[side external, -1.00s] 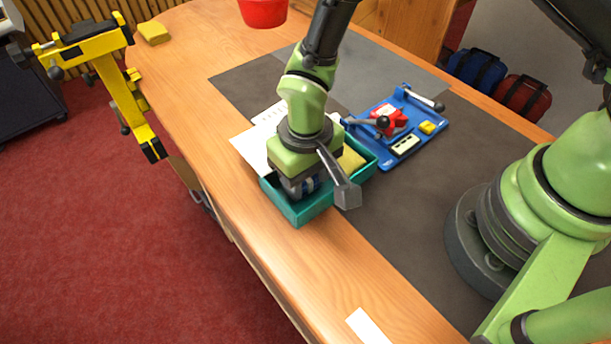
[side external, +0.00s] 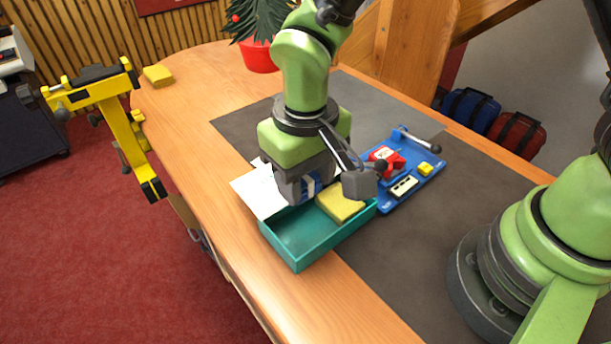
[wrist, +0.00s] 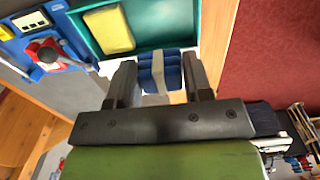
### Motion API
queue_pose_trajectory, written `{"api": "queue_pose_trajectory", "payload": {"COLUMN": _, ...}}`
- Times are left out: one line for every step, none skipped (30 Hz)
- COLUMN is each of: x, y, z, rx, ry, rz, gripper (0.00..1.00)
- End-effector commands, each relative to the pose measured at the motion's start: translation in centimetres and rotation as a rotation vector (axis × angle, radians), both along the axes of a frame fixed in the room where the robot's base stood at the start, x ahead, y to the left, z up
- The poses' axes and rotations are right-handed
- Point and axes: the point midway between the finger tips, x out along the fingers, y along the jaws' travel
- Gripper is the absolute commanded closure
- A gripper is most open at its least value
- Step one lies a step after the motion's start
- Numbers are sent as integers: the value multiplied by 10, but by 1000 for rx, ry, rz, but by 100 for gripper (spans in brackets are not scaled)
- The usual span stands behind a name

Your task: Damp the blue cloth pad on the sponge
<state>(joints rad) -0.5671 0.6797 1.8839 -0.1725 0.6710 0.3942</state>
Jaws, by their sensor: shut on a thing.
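My gripper (side external: 303,190) is shut on the blue cloth pad, a stack of blue layers with a pale band around it. The pad (wrist: 160,70) shows between both fingers in the wrist view, and a bit of it shows in the side view (side external: 308,190). The gripper holds it above the far left edge of the teal tray (side external: 299,262). The yellow sponge (side external: 342,204) lies in the right end of the tray, apart from the pad. It also shows in the wrist view (wrist: 110,30). The pad's underside is hidden.
White paper sheets (side external: 257,191) lie behind the tray. A blue fixture board (side external: 415,186) with a red clamp and a yellow block stands to its right. A yellow block (side external: 158,76) and a red pot (side external: 260,57) stand at the far end. The near dark mat is clear.

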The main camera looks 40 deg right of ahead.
Motion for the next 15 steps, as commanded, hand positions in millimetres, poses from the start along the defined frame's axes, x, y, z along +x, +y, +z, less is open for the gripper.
{"api": "queue_pose_trajectory", "payload": {"x": 0, "y": 0, "z": 0, "rx": 0, "ry": 0, "rz": 0, "gripper": 73}}
{"api": "queue_pose_trajectory", "payload": {"x": 0, "y": 0, "z": 0, "rx": 0, "ry": 0, "rz": 0, "gripper": 73}}
{"api": "queue_pose_trajectory", "payload": {"x": 0, "y": -1, "z": 0, "rx": 0, "ry": 0, "rz": -1, "gripper": 73}}
{"api": "queue_pose_trajectory", "payload": {"x": 1, "y": -4, "z": 0, "rx": 0, "ry": 0, "rz": -3, "gripper": 73}}
{"api": "queue_pose_trajectory", "payload": {"x": 1, "y": -8, "z": -1, "rx": 0, "ry": 0, "rz": -4, "gripper": 73}}
{"api": "queue_pose_trajectory", "payload": {"x": 2, "y": -16, "z": -2, "rx": -1, "ry": 1, "rz": -6, "gripper": 73}}
{"api": "queue_pose_trajectory", "payload": {"x": 3, "y": -24, "z": -2, "rx": -1, "ry": 2, "rz": -8, "gripper": 73}}
{"api": "queue_pose_trajectory", "payload": {"x": 3, "y": -32, "z": -3, "rx": -2, "ry": 2, "rz": -8, "gripper": 73}}
{"api": "queue_pose_trajectory", "payload": {"x": 3, "y": -43, "z": -4, "rx": -1, "ry": 3, "rz": -9, "gripper": 73}}
{"api": "queue_pose_trajectory", "payload": {"x": 3, "y": -50, "z": -5, "rx": -1, "ry": 3, "rz": -10, "gripper": 73}}
{"api": "queue_pose_trajectory", "payload": {"x": 3, "y": -57, "z": -5, "rx": 0, "ry": 2, "rz": -9, "gripper": 73}}
{"api": "queue_pose_trajectory", "payload": {"x": 2, "y": -65, "z": -6, "rx": 0, "ry": 3, "rz": -8, "gripper": 73}}
{"api": "queue_pose_trajectory", "payload": {"x": 1, "y": -70, "z": -7, "rx": 0, "ry": 2, "rz": -7, "gripper": 73}}
{"api": "queue_pose_trajectory", "payload": {"x": 1, "y": -74, "z": -8, "rx": 0, "ry": 2, "rz": -5, "gripper": 73}}
{"api": "queue_pose_trajectory", "payload": {"x": 0, "y": -77, "z": -9, "rx": 0, "ry": 2, "rz": -3, "gripper": 73}}
